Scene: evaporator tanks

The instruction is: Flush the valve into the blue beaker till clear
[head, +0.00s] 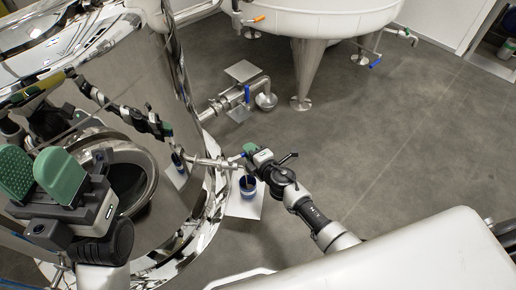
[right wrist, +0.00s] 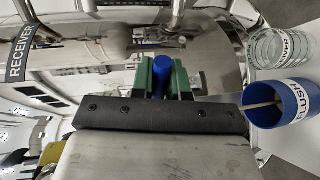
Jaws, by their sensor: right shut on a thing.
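My right gripper (head: 250,150) is at the sampling valve (head: 210,162) on the side of the steel tank. In the right wrist view its green fingers (right wrist: 162,78) are shut on the blue valve handle (right wrist: 162,64). The blue beaker (head: 248,187) stands on a white sheet below the valve outlet. In the right wrist view the blue beaker (right wrist: 278,104) carries a "FLUSH" label, and a thin brownish-pink streak shows in its mouth. I cannot tell its clarity. My left gripper (head: 38,174) is open and empty, in front of the tank.
A clear glass jar (right wrist: 282,48) labelled "RECEIVER" stands beside the blue beaker. The polished tank (head: 140,70) fills the left side. The grey floor (head: 400,140) on the right is clear.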

